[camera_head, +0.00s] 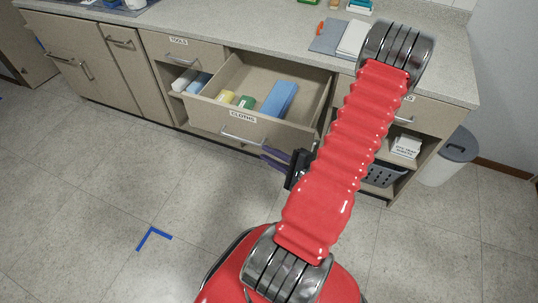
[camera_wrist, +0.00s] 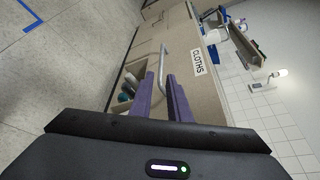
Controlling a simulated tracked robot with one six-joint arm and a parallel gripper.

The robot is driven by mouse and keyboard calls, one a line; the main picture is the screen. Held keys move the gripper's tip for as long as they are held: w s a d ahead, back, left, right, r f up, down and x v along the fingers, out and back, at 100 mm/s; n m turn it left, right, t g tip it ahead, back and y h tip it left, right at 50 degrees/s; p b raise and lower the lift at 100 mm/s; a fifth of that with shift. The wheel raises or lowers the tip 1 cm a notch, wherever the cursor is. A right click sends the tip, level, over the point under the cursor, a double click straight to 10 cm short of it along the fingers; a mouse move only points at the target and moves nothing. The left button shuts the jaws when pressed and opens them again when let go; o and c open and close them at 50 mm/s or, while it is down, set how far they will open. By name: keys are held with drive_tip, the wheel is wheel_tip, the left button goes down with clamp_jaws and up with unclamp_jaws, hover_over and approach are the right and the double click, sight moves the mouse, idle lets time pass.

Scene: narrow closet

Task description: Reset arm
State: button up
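My arm, red with silver joints, crosses the right half of the head view. My gripper (camera_head: 265,152) is in front of the pulled-out drawer labelled CLOTHS (camera_head: 285,130). I cannot tell the exact gap. The drawer holds a blue item (camera_head: 279,98), a green one (camera_head: 246,102) and a yellow one (camera_head: 226,97).
An open compartment under the TOOLS drawer (camera_head: 180,48) holds rolled cloths (camera_head: 190,80). On the right are an open shelf with a white box (camera_head: 406,146) and basket (camera_head: 383,176), and a grey-lidded bin (camera_head: 448,158). The counter (camera_head: 255,28) runs above. The floor (camera_head: 100,190) at left is clear.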

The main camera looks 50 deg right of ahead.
idle(0.5)
drive_tip(key=s+a+r+n+g+y, duration=0.25)
drive_tip(key=a+n+g+y, duration=0.3)
drive_tip(key=a, duration=0.35)
drive_tip(key=s+a+r+n+g+y, duration=0.2)
drive_tip(key=a+r+n+g+y, duration=0.15)
drive_tip(key=a+g, duration=0.35)
drive_tip(key=w+a+r+n+h, duration=0.2)
drive_tip(key=r+n+h, duration=0.2)
drive_tip(key=r+n, duration=0.25)
drive_tip(key=w+a+r+n+h, duration=0.2)
drive_tip(key=r+n+h, duration=0.25)
drive_tip(key=r, duration=0.35)
drive_tip(key=w+a+r+n+t, duration=0.1)
drive_tip(key=a+r+n+t, duration=0.1)
drive_tip(key=a+r+n, duration=0.3)
drive_tip(key=a+r, duration=0.3)
drive_tip(key=a, duration=0.2)
drive_tip(key=shift+w+a+r+t, duration=0.15)
drive_tip(key=shift+w+r+t, duration=0.15)
drive_tip(key=shift+r+t, duration=0.1)
